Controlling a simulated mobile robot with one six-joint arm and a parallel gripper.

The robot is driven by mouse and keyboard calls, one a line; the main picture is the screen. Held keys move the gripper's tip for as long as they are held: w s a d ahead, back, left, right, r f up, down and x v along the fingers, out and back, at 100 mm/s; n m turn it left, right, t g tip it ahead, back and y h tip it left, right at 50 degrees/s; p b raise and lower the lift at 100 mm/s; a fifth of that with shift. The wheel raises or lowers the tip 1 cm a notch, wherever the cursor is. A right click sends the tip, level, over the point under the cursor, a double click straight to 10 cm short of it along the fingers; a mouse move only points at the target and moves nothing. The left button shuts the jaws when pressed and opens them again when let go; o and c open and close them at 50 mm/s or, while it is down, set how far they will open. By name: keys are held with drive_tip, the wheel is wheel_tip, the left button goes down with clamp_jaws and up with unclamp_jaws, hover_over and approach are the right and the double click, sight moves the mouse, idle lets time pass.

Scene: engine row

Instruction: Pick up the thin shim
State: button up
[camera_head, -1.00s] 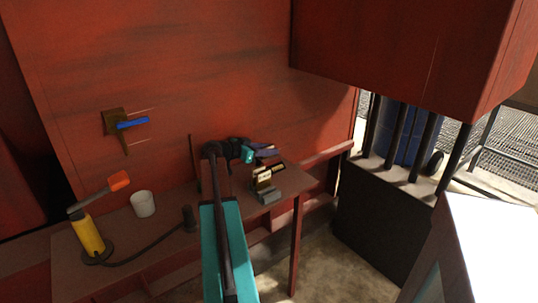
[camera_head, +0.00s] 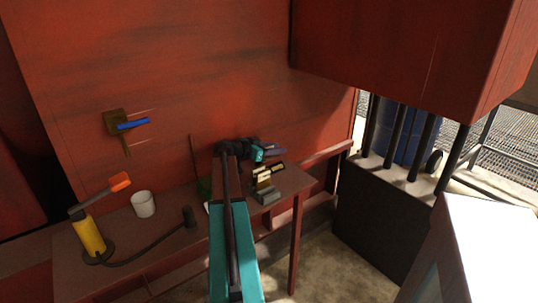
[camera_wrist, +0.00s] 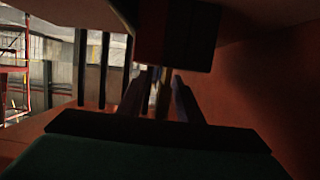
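My gripper (camera_head: 274,151) is over the far right part of the bench in the head view, just behind and above a small group of grey, dark and pale yellow pieces. In the wrist view, its two dark fingers (camera_wrist: 161,98) stand apart with a gap between them. A narrow brownish strip shows in or beyond this gap; I cannot tell what it is or how far off. I see nothing clearly held. The small pieces (camera_head: 265,187) sit close together near the bench's right end. I cannot tell which of them is the thin shim.
The brown bench (camera_head: 170,232) runs along a red wall (camera_head: 200,70). A white cup (camera_head: 143,204), a yellow cylinder (camera_head: 88,233) and a black hose stand to the left. A blue-handled valve (camera_head: 132,124) juts from the wall. A red box overhangs at upper right.

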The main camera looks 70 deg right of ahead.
clamp_jaws()
drive_tip(key=shift+r, duration=0.1)
wheel_tip(320, 180, up, 10)
drive_tip(key=shift+b, duration=0.45)
idle(0.4)
idle(0.6)
